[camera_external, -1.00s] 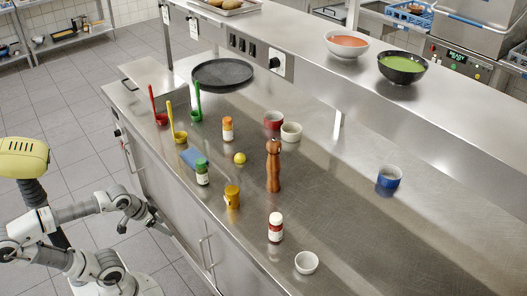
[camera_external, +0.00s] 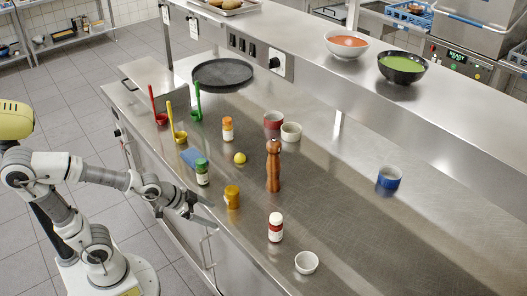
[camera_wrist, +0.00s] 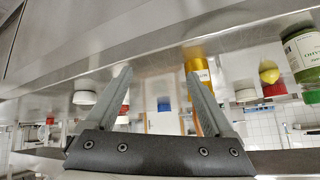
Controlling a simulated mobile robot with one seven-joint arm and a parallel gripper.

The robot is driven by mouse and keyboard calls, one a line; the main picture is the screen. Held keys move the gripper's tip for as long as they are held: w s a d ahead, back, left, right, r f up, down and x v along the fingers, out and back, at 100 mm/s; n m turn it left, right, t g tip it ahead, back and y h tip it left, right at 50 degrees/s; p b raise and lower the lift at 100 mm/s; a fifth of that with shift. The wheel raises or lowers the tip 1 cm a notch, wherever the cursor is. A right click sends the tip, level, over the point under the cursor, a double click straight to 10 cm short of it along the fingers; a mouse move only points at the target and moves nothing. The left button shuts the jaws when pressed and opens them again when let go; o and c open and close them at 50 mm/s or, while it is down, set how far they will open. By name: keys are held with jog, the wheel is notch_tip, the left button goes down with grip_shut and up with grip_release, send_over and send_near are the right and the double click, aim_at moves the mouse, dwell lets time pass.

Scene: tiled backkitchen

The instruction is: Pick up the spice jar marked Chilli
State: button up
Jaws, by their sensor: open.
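Several spice jars stand upright on the steel counter. I cannot read which is marked Chilli. My gripper (camera_external: 211,210) is open and empty at the counter's front edge, short of the amber jar. The wrist view looks upside down; there the amber jar (camera_wrist: 197,64) is partly behind the right finger of my gripper (camera_wrist: 158,72), and the green jar (camera_wrist: 304,56) is at right.
Red, yellow and green ladles stand at the left. A shelf with soup bowls runs along the back. The right front counter is clear.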

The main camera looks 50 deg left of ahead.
jog(key=w+d+r+m+h+p, duration=0.1)
jog(key=w+d+r+m+p, duration=0.1)
jog(key=d+r+p, duration=0.3)
jog(key=n+t+p, duration=0.5)
jog(key=n+p, duration=0.1)
send_near(270, 224)
jog(key=shift+y, duration=0.4)
jog(key=x, duration=0.8)
jog(key=shift+w+d+b, duration=0.25)
jog(key=shift+d+b, duration=0.05)
jog(key=shift+b, duration=0.1)
jog(key=shift+x, duration=3.25)
jog(key=shift+d, duration=0.2)
grip_shut()
